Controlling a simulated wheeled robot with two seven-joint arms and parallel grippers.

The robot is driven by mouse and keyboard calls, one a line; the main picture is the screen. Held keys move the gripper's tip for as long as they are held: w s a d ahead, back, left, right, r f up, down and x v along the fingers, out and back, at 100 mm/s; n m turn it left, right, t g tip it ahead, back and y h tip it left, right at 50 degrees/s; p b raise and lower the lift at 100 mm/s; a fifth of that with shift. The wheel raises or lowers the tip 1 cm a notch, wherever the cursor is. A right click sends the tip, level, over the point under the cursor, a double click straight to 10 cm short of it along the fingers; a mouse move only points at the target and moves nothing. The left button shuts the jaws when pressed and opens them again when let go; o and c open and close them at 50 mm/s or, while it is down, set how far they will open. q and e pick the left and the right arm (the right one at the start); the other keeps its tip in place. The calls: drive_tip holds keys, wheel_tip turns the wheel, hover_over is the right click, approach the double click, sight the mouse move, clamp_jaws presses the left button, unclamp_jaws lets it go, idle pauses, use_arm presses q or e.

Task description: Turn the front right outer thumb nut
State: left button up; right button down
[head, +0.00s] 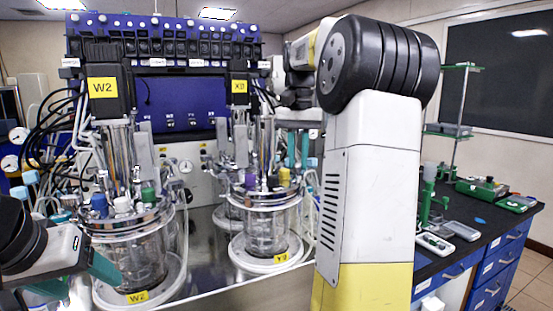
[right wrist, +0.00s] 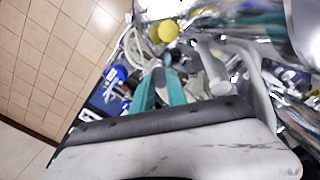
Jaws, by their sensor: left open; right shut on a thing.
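The right front glass vessel (head: 268,222) stands on the metal bench, with purple and yellow caps on its lid. My right gripper (head: 298,165) reaches down by the right side of that lid. In the right wrist view its teal fingers (right wrist: 163,72) come together at their tips, shut on a small thumb nut near the yellow cap (right wrist: 168,30). The nut is too small and too covered to make out its turn. My left gripper (head: 100,270) is open and empty in front of the left vessel (head: 130,250), partly cut off at the frame's edge.
Yellow-labelled head units (head: 103,88) and the blue control panel (head: 172,104) stand above and behind the vessels. Tubing and cables crowd the left. A dark side bench (head: 470,232) with green-and-white instruments stands at the right. My right arm hides the middle right.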

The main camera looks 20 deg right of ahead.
sight(299, 164)
drive_tip(key=m, duration=0.4)
drive_tip(key=shift+m, duration=0.3)
drive_tip(key=shift+s+d+m, duration=0.1)
drive_tip(key=shift+s+m, duration=0.05)
drive_tip(key=shift+m, duration=1.75)
drive_tip(key=c, duration=1.3)
unclamp_jaws()
drive_tip(key=shift+r, duration=3.9)
